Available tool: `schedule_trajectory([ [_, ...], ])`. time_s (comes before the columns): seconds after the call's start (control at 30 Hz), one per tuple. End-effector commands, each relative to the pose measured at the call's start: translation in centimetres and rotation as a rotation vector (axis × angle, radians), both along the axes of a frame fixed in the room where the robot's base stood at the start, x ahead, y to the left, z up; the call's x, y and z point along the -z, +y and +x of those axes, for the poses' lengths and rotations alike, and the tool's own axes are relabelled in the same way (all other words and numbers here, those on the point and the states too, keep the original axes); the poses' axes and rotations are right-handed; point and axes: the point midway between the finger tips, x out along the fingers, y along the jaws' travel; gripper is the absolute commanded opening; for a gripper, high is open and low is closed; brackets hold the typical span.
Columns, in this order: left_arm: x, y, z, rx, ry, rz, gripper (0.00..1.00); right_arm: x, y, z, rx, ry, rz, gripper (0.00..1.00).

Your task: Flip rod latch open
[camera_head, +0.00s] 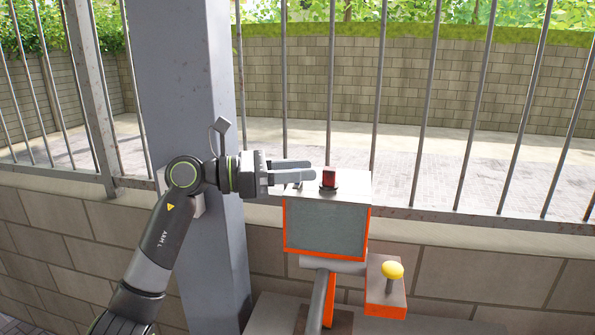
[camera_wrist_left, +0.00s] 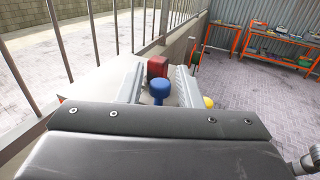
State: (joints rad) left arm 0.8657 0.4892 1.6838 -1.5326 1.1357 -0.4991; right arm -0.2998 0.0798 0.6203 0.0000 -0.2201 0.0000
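An orange-edged box (camera_head: 326,228) with a grey front panel stands before the fence. On its top is a red block-shaped part (camera_head: 329,178) on a dark base, which also shows in the left wrist view (camera_wrist_left: 157,67). A blue round knob (camera_wrist_left: 160,88) stands nearer the gripper in the wrist view; in the head view I cannot make it out. My left gripper (camera_head: 311,171) reaches in from the left over the box top. Its fingers are apart, with the blue knob appearing between them and gaps at both sides. I cannot tell which part is the rod latch. My right gripper is not in view.
A yellow knob (camera_head: 392,270) sits on a small orange-edged box at the lower right. A thick grey post (camera_head: 185,100) stands left, close behind my arm. Fence bars (camera_head: 380,90) run behind the box. Orange-framed tables (camera_wrist_left: 280,40) stand farther off in the wrist view.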

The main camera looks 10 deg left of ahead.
Motion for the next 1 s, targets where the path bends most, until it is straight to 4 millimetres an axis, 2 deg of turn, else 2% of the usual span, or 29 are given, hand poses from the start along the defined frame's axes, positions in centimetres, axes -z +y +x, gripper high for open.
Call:
schedule_trajectory([
  [0.33,0.0,0.1,0.0,-0.001,-0.001,-0.001,0.39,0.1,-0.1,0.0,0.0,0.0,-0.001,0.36],
  [0.47,0.2,0.9,-0.3,-0.003,-0.002,0.001,0.39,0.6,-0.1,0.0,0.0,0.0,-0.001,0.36],
  [1.0,0.5,9.0,-3.5,-0.006,0.0,0.004,0.39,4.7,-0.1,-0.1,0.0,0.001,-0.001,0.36],
])
